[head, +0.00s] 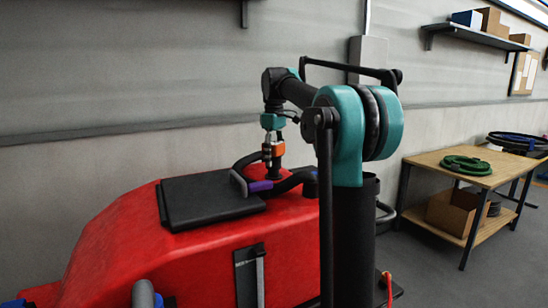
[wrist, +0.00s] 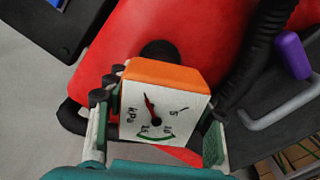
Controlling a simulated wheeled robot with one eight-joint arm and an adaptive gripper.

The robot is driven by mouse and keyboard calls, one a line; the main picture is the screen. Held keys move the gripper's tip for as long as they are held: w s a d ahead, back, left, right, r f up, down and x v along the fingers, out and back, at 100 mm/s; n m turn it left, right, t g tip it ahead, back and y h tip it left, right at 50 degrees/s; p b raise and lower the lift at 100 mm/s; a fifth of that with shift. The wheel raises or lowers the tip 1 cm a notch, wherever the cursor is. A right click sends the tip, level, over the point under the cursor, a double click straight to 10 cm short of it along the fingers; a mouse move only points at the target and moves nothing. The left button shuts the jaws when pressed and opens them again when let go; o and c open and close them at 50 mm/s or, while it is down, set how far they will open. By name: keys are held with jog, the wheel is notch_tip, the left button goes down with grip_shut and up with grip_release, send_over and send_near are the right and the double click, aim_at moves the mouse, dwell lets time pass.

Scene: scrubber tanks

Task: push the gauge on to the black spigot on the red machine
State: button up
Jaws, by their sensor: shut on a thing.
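The gauge (wrist: 150,112) has an orange body and a white kPa dial with a dark red needle and a green arc. My gripper (wrist: 160,126) is shut on it, one finger at each side. In the head view the gauge (head: 278,149) is a small orange block under my gripper (head: 272,143), above the red machine (head: 120,235). The black spigot (wrist: 160,49) shows just beyond the gauge's orange top in the wrist view, standing on the red machine (wrist: 215,35). The gauge partly covers it, so I cannot tell whether they touch.
A black lid (head: 205,197) lies on the machine left of the gauge. A black ribbed hose (wrist: 262,50) and a grey handle with a purple grip (wrist: 291,55) are close on the right in the wrist view. A wooden table (head: 440,172) with a green coil stands at right.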

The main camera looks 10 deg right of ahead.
aim_at(274, 143)
jog(key=shift+f, duration=0.55)
jog(key=shift+f, duration=0.35)
jog(key=shift+f, duration=0.35)
jog(key=shift+f, duration=0.1)
jog(key=o, duration=1.2)
jog(key=shift+o, duration=0.9)
jog(key=shift+r, duration=4.25)
